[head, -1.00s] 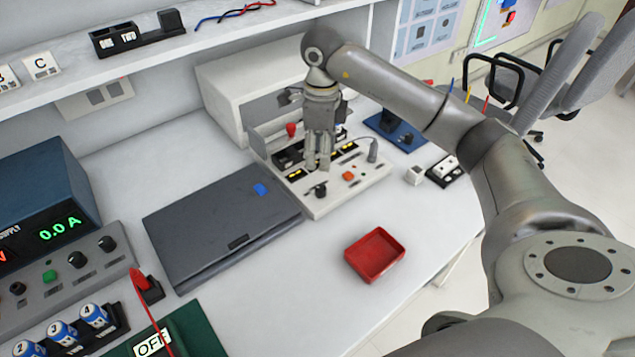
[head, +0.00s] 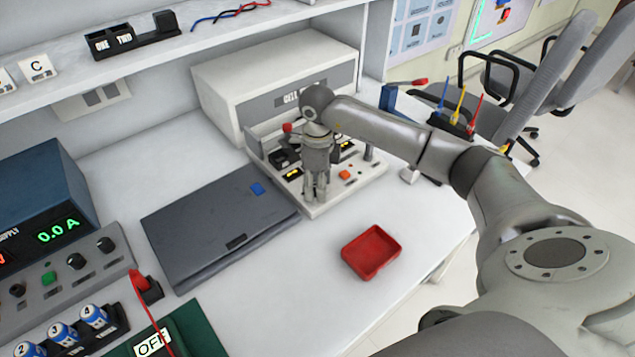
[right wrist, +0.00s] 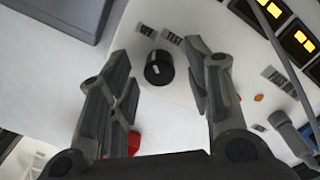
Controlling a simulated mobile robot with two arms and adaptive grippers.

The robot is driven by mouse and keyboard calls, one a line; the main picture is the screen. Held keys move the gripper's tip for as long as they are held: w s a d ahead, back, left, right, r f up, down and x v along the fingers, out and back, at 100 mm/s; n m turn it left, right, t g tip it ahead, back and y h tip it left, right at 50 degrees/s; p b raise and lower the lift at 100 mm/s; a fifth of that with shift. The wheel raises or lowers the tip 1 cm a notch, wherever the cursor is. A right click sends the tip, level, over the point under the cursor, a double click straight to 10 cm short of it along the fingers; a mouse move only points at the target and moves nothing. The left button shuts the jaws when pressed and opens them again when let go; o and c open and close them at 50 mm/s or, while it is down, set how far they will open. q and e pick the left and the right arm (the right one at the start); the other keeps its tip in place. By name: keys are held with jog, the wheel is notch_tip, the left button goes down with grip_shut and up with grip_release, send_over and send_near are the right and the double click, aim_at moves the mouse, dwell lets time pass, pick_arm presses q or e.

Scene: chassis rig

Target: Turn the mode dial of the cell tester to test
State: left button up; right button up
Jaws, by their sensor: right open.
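The cell tester (head: 318,207) stands at the back of the bench, with a white base panel and a large box behind it. Its black mode dial (right wrist: 159,68) shows in the right wrist view, with a light pointer mark and two labels above it, the right one reading TEST. The pointer appears to lean toward the left label. My right gripper (head: 316,196) points down over the front of the panel and hides the dial in the head view. In the right wrist view its open fingers (right wrist: 165,95) stand on either side of the dial, apart from it. My left gripper is out of view.
A dark closed laptop-like case (head: 215,225) lies left of the tester. A red tray (head: 371,252) sits in front of it. An orange button (head: 344,174) is on the panel near my gripper. The bench between the case and tray is clear.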

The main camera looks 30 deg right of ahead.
jog(key=shift+c, duration=0.2)
grip_shut()
jog(key=shift+m, duration=0.3)
jog(key=m, duration=0.9)
jog(key=shift+m, duration=0.3)
dwell(0.4)
jog(key=shift+o, duration=0.2)
grip_release()
